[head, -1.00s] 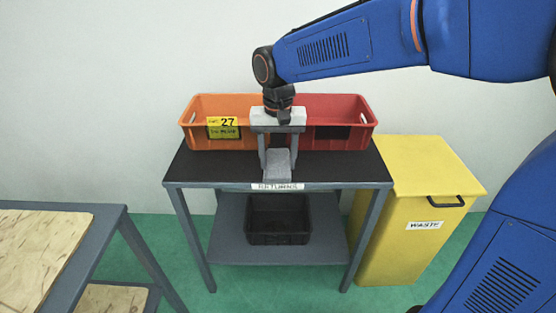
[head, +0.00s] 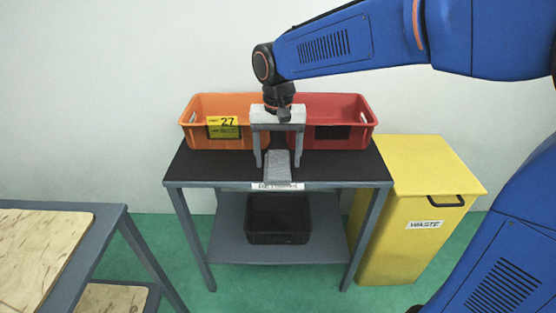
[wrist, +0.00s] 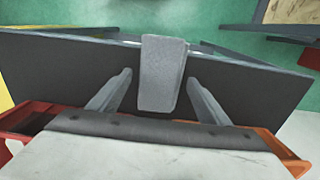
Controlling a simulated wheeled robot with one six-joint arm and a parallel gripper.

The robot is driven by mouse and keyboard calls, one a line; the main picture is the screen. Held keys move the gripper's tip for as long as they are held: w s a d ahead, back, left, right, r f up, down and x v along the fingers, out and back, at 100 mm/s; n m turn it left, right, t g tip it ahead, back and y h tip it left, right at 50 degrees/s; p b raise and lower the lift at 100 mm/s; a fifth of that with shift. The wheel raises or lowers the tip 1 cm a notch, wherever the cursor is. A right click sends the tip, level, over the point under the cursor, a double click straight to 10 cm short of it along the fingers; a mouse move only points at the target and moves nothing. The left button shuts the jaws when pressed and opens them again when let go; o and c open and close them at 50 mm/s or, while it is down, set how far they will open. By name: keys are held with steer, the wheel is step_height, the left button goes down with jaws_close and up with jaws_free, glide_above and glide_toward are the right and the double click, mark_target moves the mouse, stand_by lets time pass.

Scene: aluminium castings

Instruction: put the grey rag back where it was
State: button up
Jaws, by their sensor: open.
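The grey rag (head: 277,163) lies on the black top of the returns table (head: 340,168), at the middle of its front edge. Its near end reaches over the edge, above part of the label. My gripper (head: 278,165) points down over the table with its fingers spread, one on each side of the rag. In the wrist view the rag (wrist: 163,72) lies between the two fingertips (wrist: 159,78), with a gap on both sides. Nothing is held.
An orange bin (head: 196,128) and a red bin (head: 355,130) stand at the back of the table, close behind my gripper. A black crate (head: 278,226) is on the lower shelf. A yellow waste bin (head: 400,250) stands right; another table (head: 112,222) stands left.

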mark_target(278, 164)
step_height(278, 164, up, 11)
stand_by(0.4)
steer(key=s+d+f+t, duration=0.1)
steer(key=s+d, duration=0.3)
steer(key=d, duration=0.5)
steer(key=s+d+f+t, duration=0.1)
steer(key=s+d+f, duration=0.1)
steer(key=s+d, duration=0.45)
steer(key=s+d+f+t, duration=0.2)
steer(key=s+d+f, duration=0.6)
steer(key=s+d, duration=0.2)
steer(key=shift+d+f+t, duration=0.4)
steer(key=shift+d, duration=0.4)
